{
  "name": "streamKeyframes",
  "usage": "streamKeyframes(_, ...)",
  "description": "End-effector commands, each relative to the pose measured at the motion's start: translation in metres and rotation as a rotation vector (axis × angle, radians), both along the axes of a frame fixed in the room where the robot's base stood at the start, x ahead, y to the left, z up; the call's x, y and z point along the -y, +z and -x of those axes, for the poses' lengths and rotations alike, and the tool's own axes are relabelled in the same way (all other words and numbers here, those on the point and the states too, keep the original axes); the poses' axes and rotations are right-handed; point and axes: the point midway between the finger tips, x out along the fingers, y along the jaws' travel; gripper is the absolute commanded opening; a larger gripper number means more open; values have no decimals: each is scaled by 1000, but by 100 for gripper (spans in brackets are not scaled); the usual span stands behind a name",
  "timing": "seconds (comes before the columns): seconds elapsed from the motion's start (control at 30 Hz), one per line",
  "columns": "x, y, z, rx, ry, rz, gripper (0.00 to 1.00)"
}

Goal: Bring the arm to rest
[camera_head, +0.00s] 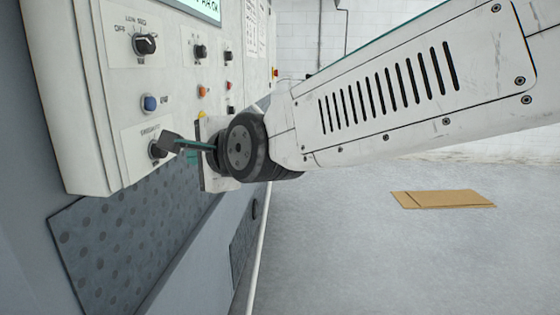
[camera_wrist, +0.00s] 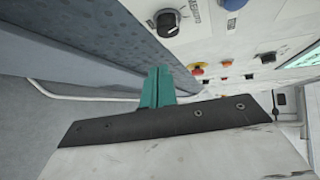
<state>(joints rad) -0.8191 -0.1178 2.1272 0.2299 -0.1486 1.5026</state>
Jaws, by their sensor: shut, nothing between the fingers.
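My gripper shows in the wrist view (camera_wrist: 159,70) with its two teal fingers together and nothing between them. In the head view my arm reaches in from the right, and its wrist is close in front of the washer's control panel (camera_head: 85,95). There the gripper (camera_head: 193,158) is small and partly hidden by the wrist. It is beside the lower knob (camera_head: 157,150), which is partly covered. I cannot tell whether any part of my arm touches the panel.
An upper knob (camera_head: 145,44) and a blue button (camera_head: 150,103) are on the panel. A red button (camera_wrist: 198,70) is beyond my fingers in the wrist view. Flat cardboard (camera_head: 442,199) lies on the grey floor. The floor to the right of the washer is otherwise clear.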

Motion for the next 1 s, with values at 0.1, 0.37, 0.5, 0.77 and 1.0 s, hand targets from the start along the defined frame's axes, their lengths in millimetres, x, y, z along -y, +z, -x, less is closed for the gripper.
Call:
streamKeyframes(0.1, 51, -51, 22, 40, 153, 414, 0)
streamKeyframes(0.37, 224, -125, 89, -5, 590, 1091, 0)
streamKeyframes(0.5, 315, -144, 145, -105, 817, 1266, 0)
streamKeyframes(0.77, 413, -154, 223, -301, 834, 1305, 0)
streamKeyframes(1.0, 430, -148, 226, -324, 725, 1294, 0)
